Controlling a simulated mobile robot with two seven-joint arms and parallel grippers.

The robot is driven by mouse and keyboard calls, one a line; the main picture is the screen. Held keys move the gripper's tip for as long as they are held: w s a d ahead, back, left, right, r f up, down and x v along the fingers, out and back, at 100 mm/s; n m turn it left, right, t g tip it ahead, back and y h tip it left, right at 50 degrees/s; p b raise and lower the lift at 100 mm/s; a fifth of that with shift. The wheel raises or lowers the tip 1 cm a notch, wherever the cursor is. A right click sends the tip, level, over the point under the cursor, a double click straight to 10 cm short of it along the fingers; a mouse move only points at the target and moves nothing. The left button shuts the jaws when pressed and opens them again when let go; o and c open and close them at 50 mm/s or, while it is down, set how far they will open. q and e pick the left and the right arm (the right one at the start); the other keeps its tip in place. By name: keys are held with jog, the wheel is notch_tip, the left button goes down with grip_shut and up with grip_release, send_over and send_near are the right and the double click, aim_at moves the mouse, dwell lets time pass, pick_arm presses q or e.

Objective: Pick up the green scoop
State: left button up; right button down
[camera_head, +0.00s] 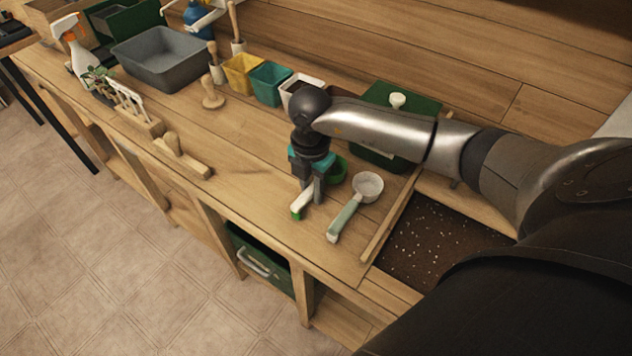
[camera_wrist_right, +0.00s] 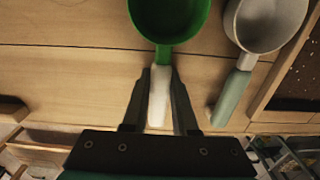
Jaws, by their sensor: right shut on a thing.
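The green scoop has a round green cup (camera_wrist_right: 170,18) and a white handle (camera_wrist_right: 159,100). In the head view its handle (camera_head: 301,200) shows at the fingers, with part of the green cup (camera_head: 338,168) behind my gripper. My right gripper (camera_head: 308,192) is shut on the white handle, with one finger on each side. In the wrist view my right gripper (camera_wrist_right: 160,98) has the handle between its fingers and the cup beyond them. Whether the scoop touches the bench is hard to tell. My left gripper is not in view.
A grey scoop with a pale green handle (camera_head: 344,217) lies just right of the green one. Beyond it is a soil bin (camera_head: 440,243) behind a wooden edge. Small pots (camera_head: 269,82) and a green box (camera_head: 408,101) stand at the back. A wooden tool (camera_head: 181,157) lies left; bench between is clear.

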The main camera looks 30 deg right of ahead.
aim_at(312, 187)
notch_tip(312, 187, up, 20)
jog(key=p, duration=0.2)
jog(key=shift+p, duration=0.3)
jog(key=c, duration=1.3)
grip_release()
jog(key=shift+f, duration=0.1)
grip_shut()
